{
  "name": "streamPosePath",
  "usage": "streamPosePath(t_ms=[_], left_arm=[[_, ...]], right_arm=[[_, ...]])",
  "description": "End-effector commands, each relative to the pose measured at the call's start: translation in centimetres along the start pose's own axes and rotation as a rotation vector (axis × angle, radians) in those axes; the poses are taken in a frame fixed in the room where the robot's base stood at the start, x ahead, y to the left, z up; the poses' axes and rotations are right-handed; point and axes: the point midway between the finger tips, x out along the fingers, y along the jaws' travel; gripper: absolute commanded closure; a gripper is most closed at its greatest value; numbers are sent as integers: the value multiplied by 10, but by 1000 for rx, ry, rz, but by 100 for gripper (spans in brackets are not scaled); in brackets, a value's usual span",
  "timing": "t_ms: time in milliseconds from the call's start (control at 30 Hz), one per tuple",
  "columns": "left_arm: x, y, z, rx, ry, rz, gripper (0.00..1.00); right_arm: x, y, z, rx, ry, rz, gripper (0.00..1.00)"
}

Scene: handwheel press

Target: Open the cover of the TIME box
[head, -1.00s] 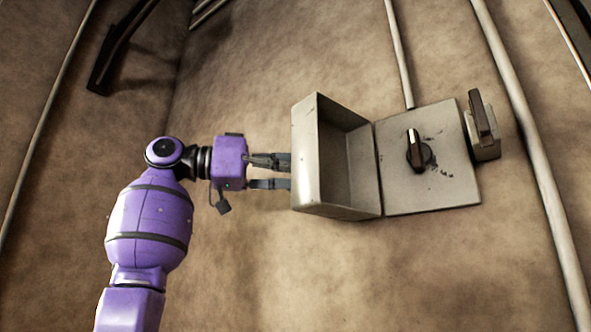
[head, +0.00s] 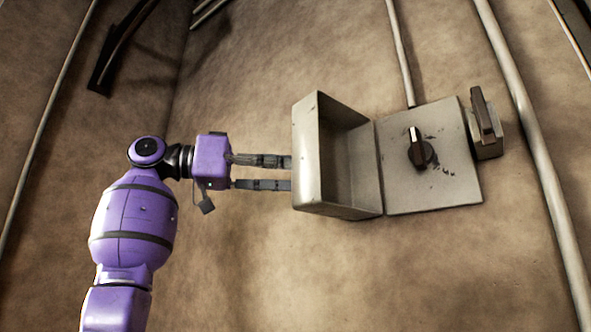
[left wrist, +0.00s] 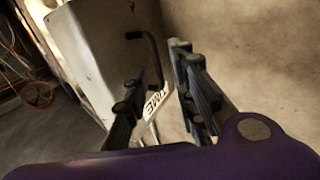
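The TIME box (head: 430,185) is a pale grey panel on the wall with a dark rotary knob (head: 421,152). Its cover (head: 308,160) is swung wide open to the left, showing its hollow inside. In the left wrist view the cover's outer face (left wrist: 95,45) carries a TIME label (left wrist: 155,101) and a dark bar handle (left wrist: 153,50). My left gripper (head: 287,173) is left of the cover, fingers parted and pointing at its outer face. In the left wrist view its fingers (left wrist: 159,66) are apart, with the handle showing between and beyond them. Contact cannot be told. My right gripper is out of view.
A smaller grey switch box with a dark lever (head: 482,115) sits right of the panel. Conduits (head: 540,150) run down the wall on the right and above the box (head: 400,50). The wall below and left of the cover is clear.

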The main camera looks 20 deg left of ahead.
Motion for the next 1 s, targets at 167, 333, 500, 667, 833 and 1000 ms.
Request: streamPosePath(t_ms=[167,333,500,667,833,1000], left_arm=[[-42,-1,0,-2,2,-4,75],[-70,-1,0,-2,1,-3,75],[-84,-1,0,-3,0,-1,75],[-86,-1,0,-2,0,0,75],[-86,-1,0,-2,0,0,75],[-86,-1,0,-2,0,-1,75]], right_arm=[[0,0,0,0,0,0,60],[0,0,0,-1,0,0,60],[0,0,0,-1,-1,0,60],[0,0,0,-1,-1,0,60],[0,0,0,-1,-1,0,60],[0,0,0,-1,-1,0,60]])
